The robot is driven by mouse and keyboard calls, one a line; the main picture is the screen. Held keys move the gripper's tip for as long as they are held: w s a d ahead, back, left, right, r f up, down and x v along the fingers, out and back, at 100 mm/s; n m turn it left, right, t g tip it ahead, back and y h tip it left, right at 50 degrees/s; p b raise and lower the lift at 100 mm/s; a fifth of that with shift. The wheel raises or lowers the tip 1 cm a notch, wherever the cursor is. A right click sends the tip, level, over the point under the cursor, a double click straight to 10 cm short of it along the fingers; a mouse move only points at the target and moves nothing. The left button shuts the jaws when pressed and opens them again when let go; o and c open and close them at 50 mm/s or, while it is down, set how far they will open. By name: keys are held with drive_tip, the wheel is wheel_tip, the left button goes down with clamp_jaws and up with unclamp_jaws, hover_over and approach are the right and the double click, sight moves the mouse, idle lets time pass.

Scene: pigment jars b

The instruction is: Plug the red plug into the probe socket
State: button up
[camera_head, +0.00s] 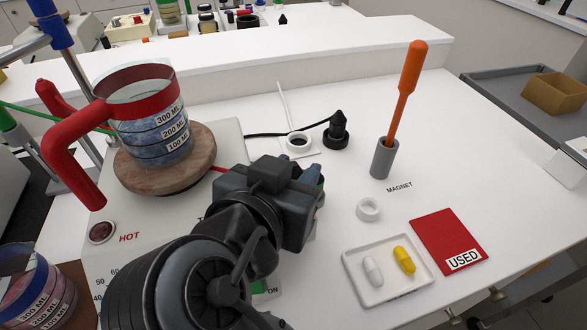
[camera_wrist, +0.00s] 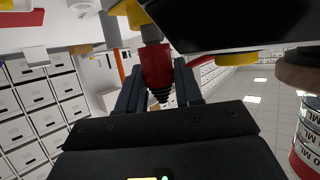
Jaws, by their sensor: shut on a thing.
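The red plug (camera_wrist: 156,66) is between the fingers of my gripper (camera_wrist: 158,84) in the wrist view. Its dark ribbed tail points toward the camera and its grey end points up, close to a dark body with yellow parts (camera_wrist: 135,14). I cannot tell whether they touch. In the head view my gripper (camera_head: 316,182) is at the right side of the hotplate (camera_head: 231,137), and it hides the plug. I cannot make out the probe socket clearly in either view; my arm covers much of the hotplate's front right.
A red-handled beaker (camera_head: 150,112) stands on a wooden disc (camera_head: 203,170) on the hotplate. A black plug-like piece (camera_head: 336,132) with a cord and a white ring holder (camera_head: 299,141) stand behind my gripper. A grey holder (camera_head: 383,160) and pill tray (camera_head: 398,292) are right.

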drive_tip(key=shift+f+b, duration=0.4)
drive_tip(key=shift+f, duration=0.2)
drive_tip(key=o, duration=1.1)
drive_tip(key=shift+r, duration=0.1)
drive_tip(key=v, duration=0.7)
drive_tip(key=shift+s+a+r, duration=0.1)
drive_tip(key=shift+s+a, duration=0.05)
drive_tip(key=shift+s, duration=0.2)
